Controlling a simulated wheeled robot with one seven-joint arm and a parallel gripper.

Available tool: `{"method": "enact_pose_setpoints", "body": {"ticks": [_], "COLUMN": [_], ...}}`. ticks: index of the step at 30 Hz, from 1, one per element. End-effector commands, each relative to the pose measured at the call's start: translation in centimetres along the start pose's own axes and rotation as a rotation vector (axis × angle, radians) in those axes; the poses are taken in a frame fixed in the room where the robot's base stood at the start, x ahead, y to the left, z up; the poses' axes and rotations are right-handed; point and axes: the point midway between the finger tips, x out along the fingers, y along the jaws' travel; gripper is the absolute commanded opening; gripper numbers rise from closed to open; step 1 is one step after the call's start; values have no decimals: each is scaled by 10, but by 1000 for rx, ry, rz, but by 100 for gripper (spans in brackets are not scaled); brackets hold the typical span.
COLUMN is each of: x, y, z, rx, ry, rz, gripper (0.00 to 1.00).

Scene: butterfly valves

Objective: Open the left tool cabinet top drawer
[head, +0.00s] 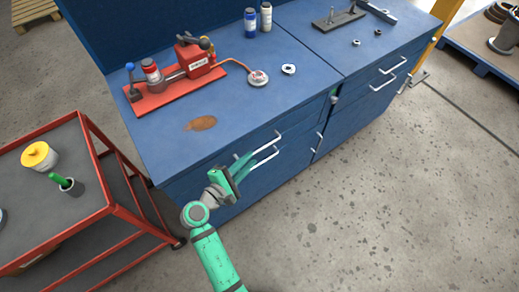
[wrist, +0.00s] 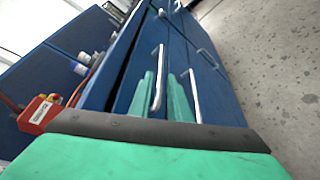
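The left tool cabinet (head: 285,160) is blue, with silver bar handles on its front. The top drawer handle (head: 266,142) is the upper bar, and it also shows in the wrist view (wrist: 158,72). A lower handle (head: 263,158) sits just below it. My green gripper (head: 246,161) is at the cabinet front by these handles. In the wrist view its two fingers (wrist: 162,98) stand apart, with the top handle between them in the picture. I cannot tell whether they touch it. A dark gap (wrist: 127,66) runs along the top drawer's upper edge; whether the drawer is out is unclear.
A red pump-like assembly (head: 180,72) and a brown stain (head: 201,123) are on the blue worktop. A red-framed cart (head: 110,185) stands close at left. A second cabinet (head: 385,85) adjoins at right. The concrete floor (head: 370,200) at right is clear.

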Motion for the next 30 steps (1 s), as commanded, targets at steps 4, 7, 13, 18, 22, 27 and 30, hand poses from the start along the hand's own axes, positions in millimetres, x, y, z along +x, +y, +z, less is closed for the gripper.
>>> {"method": "enact_pose_setpoints", "body": {"ticks": [4, 7, 13, 18, 22, 27, 30], "x": [28, 44, 66, 72, 73, 73, 72], "y": [0, 0, 0, 0, 0, 0, 0], "z": [0, 0, 0, -1, -1, -1, -1], "rx": [1, 3, 2, 2, 2, 2, 2], "ry": [-2, 0, 0, 3, 3, 3, 3], "rz": [-1, -1, -1, 0, 0, 0, 0], "gripper": [17, 17, 17, 17, 17, 3, 0]}}
